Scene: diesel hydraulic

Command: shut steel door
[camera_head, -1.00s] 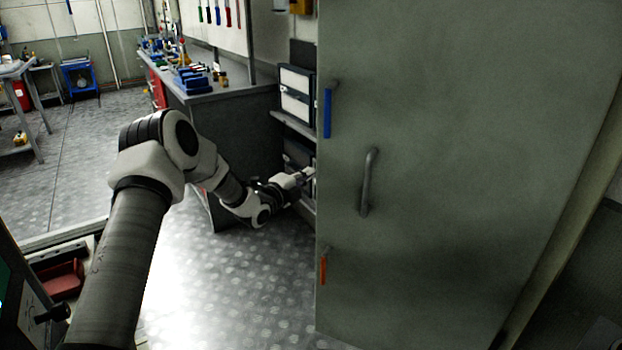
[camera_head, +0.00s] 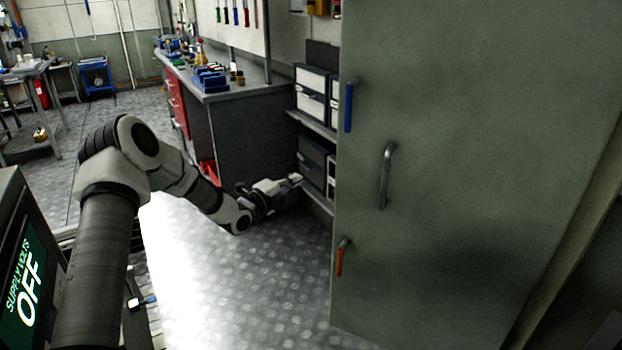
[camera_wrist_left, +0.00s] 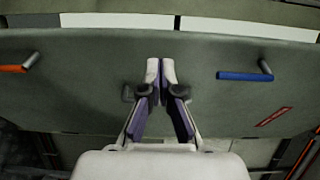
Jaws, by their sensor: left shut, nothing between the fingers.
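The steel door (camera_head: 460,180) is a large grey-green panel filling the right of the head view, standing open with its free edge towards the left. It carries a grey bar handle (camera_head: 386,175), a blue lever (camera_head: 349,105) above and an orange lever (camera_head: 341,257) below. My left gripper (camera_head: 297,179) is shut and empty, just left of the door's free edge, with a gap in the picture. In the left wrist view the closed fingertips (camera_wrist_left: 160,64) appear in front of the door (camera_wrist_left: 90,75), between the orange and blue levers. My right gripper is out of view.
Shelves with drawer boxes (camera_head: 312,92) stand left of the door edge. A workbench (camera_head: 225,90) with tools is behind my arm. A panel reading "SUPPLY VOLTS OFF" (camera_head: 25,270) is at the lower left. Metal floor (camera_head: 270,280) is clear before the door.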

